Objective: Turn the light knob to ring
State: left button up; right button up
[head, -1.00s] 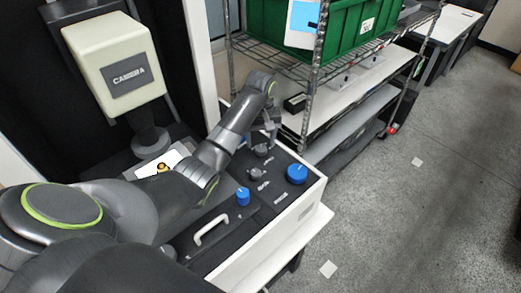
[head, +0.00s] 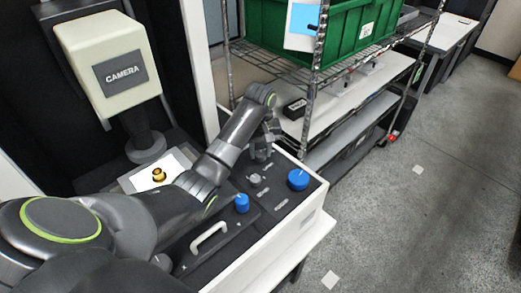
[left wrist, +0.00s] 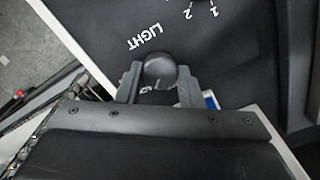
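In the left wrist view a round dark knob (left wrist: 159,67) with a white pointer line stands beside the printed word LIGHT on a black panel. My left gripper (left wrist: 158,88) is open, with one finger on each side of this knob. I cannot tell whether the fingers touch it. In the head view the left gripper (head: 262,150) points down at the far end of the control box (head: 268,238) and hides the light knob. Part of a ring label is blocked at the knob's near side. My right gripper is not in view.
A second grey knob (head: 255,180), a small blue knob (head: 242,203), a large blue knob (head: 298,179) and a white handle (head: 208,236) are on the box. A camera unit (head: 108,62) stands behind at left. A wire shelf with a green bin (head: 345,35) is close beyond the gripper.

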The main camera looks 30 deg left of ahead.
pick_arm(q)
jog(key=shift+c, duration=1)
jog(key=shift+r+m+p, duration=0.15)
jog(key=shift+m+p, duration=0.15)
jog(key=shift+p, duration=0.3)
jog(key=m+p, duration=0.3)
jog(key=p, duration=0.1)
jog(key=shift+r+m+p, duration=0.15)
jog(key=shift+m+p, duration=0.15)
jog(key=shift+p, duration=0.05)
jog(key=m+p, duration=0.2)
jog(key=m, duration=0.1)
jog(key=shift+f+m+p, duration=0.2)
jog(key=shift+m+p, duration=0.6)
jog(key=shift+f, duration=0.1)
jog(key=o, duration=1)
